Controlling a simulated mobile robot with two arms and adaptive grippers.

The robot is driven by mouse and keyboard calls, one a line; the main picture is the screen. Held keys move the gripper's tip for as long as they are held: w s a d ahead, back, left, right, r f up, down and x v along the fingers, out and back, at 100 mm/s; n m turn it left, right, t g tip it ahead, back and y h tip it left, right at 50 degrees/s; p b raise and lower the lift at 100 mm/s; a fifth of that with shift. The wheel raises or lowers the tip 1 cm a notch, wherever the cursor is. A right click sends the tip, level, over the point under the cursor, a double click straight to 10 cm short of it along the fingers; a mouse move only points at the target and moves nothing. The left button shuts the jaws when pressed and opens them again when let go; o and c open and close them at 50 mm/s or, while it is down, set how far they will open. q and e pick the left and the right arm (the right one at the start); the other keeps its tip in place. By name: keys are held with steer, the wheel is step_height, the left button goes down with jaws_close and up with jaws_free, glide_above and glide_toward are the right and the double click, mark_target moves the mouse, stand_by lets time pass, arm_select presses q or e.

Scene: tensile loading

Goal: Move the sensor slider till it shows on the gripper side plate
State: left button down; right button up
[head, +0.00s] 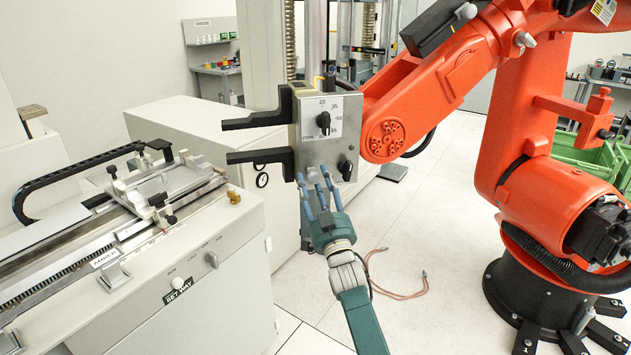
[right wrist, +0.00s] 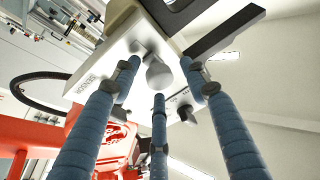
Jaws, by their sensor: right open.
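The machine gripper (head: 297,135) on the orange arm has two black jaws and a metal side plate (head: 322,117) with a numbered dial and black knob. The right wrist view shows a face lettered SENSOR (right wrist: 92,84) and a rounded grey knob (right wrist: 158,74) projecting from it; I take this knob as the sensor slider. My right gripper (head: 322,184) is open below the side plate, its blue fingers pointing up. In the right wrist view its fingers (right wrist: 158,88) spread around the knob; contact cannot be told. My left gripper is out of view.
The orange robot arm (head: 428,85) stands close on the right. A grey bench machine (head: 225,270) with a slide rail fills the left. A second black knob (head: 346,168) sits low on the side plate. Reddish cables (head: 392,294) lie on the floor. Open floor lies below the orange arm.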

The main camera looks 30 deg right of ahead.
steer(key=shift+f, duration=0.1)
steer(key=shift+c, duration=0.3)
jaws_close()
steer(key=shift+f+b, duration=0.15)
steer(key=shift+b, duration=0.25)
steer(key=shift+o, duration=0.3)
jaws_free()
steer(key=v, duration=1.2)
